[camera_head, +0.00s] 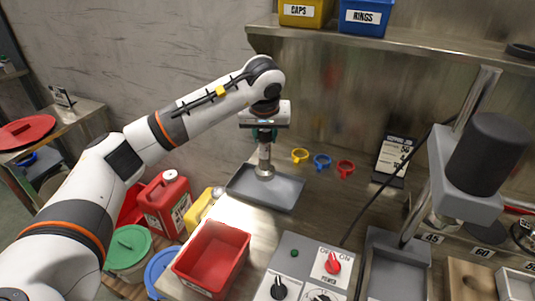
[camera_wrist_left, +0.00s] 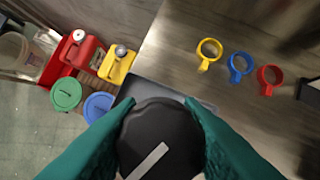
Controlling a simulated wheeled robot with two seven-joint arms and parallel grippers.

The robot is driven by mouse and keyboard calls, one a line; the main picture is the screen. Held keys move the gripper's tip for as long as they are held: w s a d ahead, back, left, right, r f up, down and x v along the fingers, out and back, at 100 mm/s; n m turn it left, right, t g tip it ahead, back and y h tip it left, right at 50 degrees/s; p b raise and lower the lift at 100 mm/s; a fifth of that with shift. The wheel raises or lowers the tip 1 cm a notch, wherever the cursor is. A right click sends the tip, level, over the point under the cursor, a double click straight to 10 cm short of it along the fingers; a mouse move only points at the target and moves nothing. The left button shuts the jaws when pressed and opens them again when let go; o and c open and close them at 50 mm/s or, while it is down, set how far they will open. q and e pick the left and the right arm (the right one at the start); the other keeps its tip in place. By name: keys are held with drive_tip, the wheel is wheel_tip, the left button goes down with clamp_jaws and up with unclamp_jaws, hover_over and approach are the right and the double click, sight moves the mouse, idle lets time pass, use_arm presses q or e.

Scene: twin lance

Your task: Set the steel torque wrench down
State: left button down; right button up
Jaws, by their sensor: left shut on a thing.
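My left gripper (camera_head: 265,134) points down over a shallow grey tray (camera_head: 284,196) on the bench. It is shut on an upright steel piece (camera_head: 264,160), which I take to be the steel torque wrench. Its shaft is narrow and its lower end is wider and rounded. That end is at the tray's floor or just above it; I cannot tell if they touch. In the left wrist view the green fingers (camera_wrist_left: 160,145) are on either side of its round black top (camera_wrist_left: 150,128), which has a pale stripe. That top hides much of the tray (camera_wrist_left: 140,88). My right gripper is not in view.
Yellow (camera_head: 300,156), blue (camera_head: 322,160) and red (camera_head: 345,168) rings lie behind the tray. A red bin (camera_head: 213,257) and control panel (camera_head: 300,264) stand in front. A press (camera_head: 470,170) stands at right, a shelf (camera_head: 400,42) above. Cans (camera_head: 166,203) are at left.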

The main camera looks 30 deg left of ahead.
sight(266, 149)
use_arm(q)
wheel_tip(266, 149, down, 4)
drive_tip(key=shift+d+f, duration=0.1)
drive_tip(key=shift+d, duration=0.05)
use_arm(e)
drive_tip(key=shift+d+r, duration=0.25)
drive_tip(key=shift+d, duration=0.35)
use_arm(q)
drive_tip(key=shift+f, duration=0.15)
drive_tip(key=c, duration=1)
unclamp_jaws()
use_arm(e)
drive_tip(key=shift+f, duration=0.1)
